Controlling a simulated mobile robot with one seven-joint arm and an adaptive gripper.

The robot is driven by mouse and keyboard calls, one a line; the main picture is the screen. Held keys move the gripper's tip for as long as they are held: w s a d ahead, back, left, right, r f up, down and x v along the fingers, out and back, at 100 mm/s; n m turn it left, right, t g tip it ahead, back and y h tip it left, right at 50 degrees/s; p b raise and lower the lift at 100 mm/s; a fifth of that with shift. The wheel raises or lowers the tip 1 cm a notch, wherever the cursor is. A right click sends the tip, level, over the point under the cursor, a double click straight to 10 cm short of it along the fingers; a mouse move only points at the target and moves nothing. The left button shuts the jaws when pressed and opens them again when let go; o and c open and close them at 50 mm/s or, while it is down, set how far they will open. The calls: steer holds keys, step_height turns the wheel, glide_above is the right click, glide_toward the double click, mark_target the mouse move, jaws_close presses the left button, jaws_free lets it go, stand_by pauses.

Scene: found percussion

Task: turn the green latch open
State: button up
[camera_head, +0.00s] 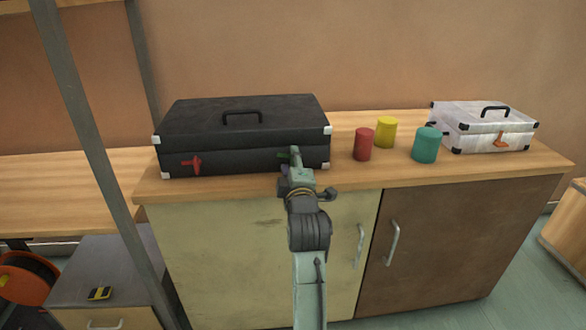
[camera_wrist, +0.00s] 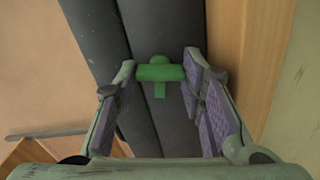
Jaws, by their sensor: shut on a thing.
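A black case (camera_head: 240,140) with white corners lies closed on the wooden counter. A red latch (camera_head: 192,164) is on the left of its front. The green latch (camera_head: 284,155) is on the right of the front, partly hidden by my gripper (camera_head: 296,160). In the wrist view the green latch (camera_wrist: 160,73) shows a crossbar with a short stem, against the dark case (camera_wrist: 145,60). My gripper (camera_wrist: 160,76) has its two purple-padded fingers on either side of the crossbar, shut on it.
A red cylinder (camera_head: 363,144), a yellow cylinder (camera_head: 386,132) and a teal cylinder (camera_head: 426,144) stand on the counter (camera_head: 350,173) right of the case. A white case (camera_head: 485,128) with an orange latch stands farther right. A grey post (camera_head: 90,140) rises at the left.

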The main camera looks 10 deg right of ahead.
steer(key=shift+n+b, duration=0.5)
steer(key=shift+n, duration=0.7)
steer(key=o, duration=1.1)
steer(key=shift+o, duration=0.2)
